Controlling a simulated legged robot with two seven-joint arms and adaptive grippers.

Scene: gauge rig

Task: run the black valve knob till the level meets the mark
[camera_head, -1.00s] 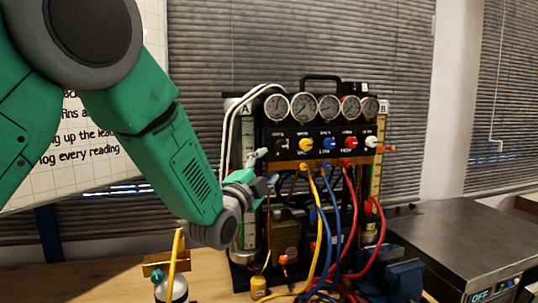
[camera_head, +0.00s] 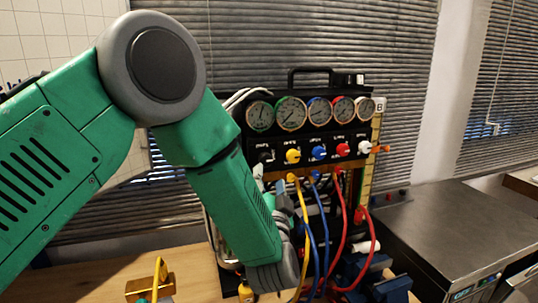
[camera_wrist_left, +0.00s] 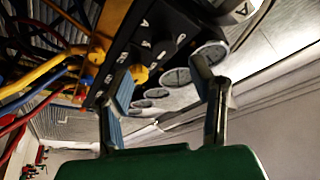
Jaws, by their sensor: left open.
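The black valve knob (camera_head: 266,157) is at the left end of the knob row on the black gauge panel, dark and hard to make out. My left gripper (camera_head: 268,178) is just below it, open, with nothing seen between its fingers. In the wrist view, the open fingers (camera_wrist_left: 165,70) point at the panel. A dark knob shape (camera_wrist_left: 176,22) shows beyond them, and the yellow knob (camera_wrist_left: 140,74) is close by the left finger. The right-hand level column (camera_head: 368,182) marked B has an orange pointer (camera_head: 384,149). The left-hand column is hidden behind my arm, and I cannot read a level.
Several round gauges (camera_head: 291,113) sit above the knobs. Yellow, blue and red hoses (camera_head: 326,225) hang below, close to my left wrist. A metal-topped unit (camera_head: 450,235) stands at the right. A yellow-topped item (camera_head: 158,275) is at the bench's front left.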

